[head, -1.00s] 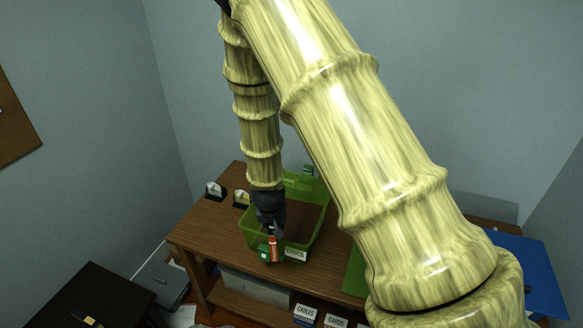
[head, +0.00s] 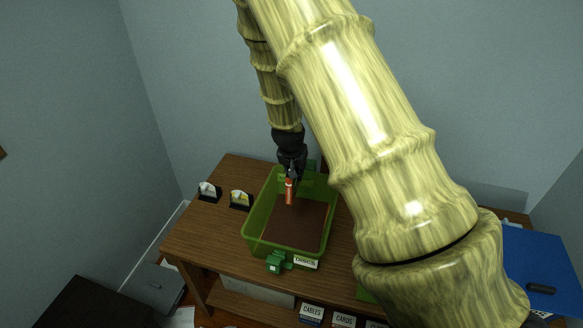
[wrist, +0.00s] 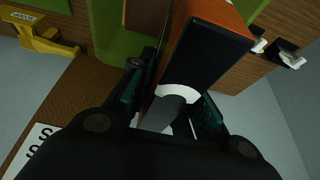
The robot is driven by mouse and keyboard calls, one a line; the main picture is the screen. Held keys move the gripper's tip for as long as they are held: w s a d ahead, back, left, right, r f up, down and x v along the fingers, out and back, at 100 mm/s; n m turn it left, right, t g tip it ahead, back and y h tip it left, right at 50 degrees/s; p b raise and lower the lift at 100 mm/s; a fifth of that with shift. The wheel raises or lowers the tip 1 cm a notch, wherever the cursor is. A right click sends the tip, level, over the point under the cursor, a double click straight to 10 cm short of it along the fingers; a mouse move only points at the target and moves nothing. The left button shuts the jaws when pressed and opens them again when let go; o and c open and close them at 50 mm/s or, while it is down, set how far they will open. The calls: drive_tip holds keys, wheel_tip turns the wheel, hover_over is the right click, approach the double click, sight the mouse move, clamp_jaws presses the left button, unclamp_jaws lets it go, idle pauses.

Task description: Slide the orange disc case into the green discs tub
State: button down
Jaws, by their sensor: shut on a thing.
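The orange disc case (head: 289,192) is upright in my gripper (head: 291,177), over the far half of the green tub (head: 257,213) in the head view. Whether its lower end is above or below the rim is hard to tell. The tub is open, with a brown floor and a white label on its near side. In the wrist view the case (wrist: 203,48), orange with a dark face, sits between the fingers of my gripper (wrist: 172,98), which is shut on it.
The tub stands on a wooden table (head: 205,240). Two small black-and-white holders (head: 209,192) (head: 240,200) stand left of it. A green clip-like part (head: 276,262) is at its near side. A blue panel (head: 535,265) is at the right.

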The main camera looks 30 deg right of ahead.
sight(297, 185)
drive_tip(key=shift+f+b, duration=0.3)
drive_tip(key=shift+f, duration=0.75)
drive_tip(key=shift+s+d+f+b, duration=0.1)
drive_tip(key=shift+s+f+b, duration=0.4)
drive_tip(key=shift+b, duration=0.1)
drive_tip(key=shift+w+f+b, duration=0.2)
drive_tip(key=shift+f+b, duration=0.05)
drive_tip(key=shift+f, duration=0.3)
drive_tip(key=shift+w+f+b, duration=0.15)
drive_tip(key=shift+f+b, duration=0.1)
drive_tip(key=shift+f, duration=0.3)
drive_tip(key=shift+s+f+b, duration=0.2)
drive_tip(key=shift+f+b, duration=0.25)
drive_tip(key=shift+f, duration=0.25)
drive_tip(key=shift+w+f, duration=0.1)
drive_tip(key=shift+f, duration=0.5)
drive_tip(key=shift+f+b, duration=3.6)
drive_tip(key=shift+f, duration=2.75)
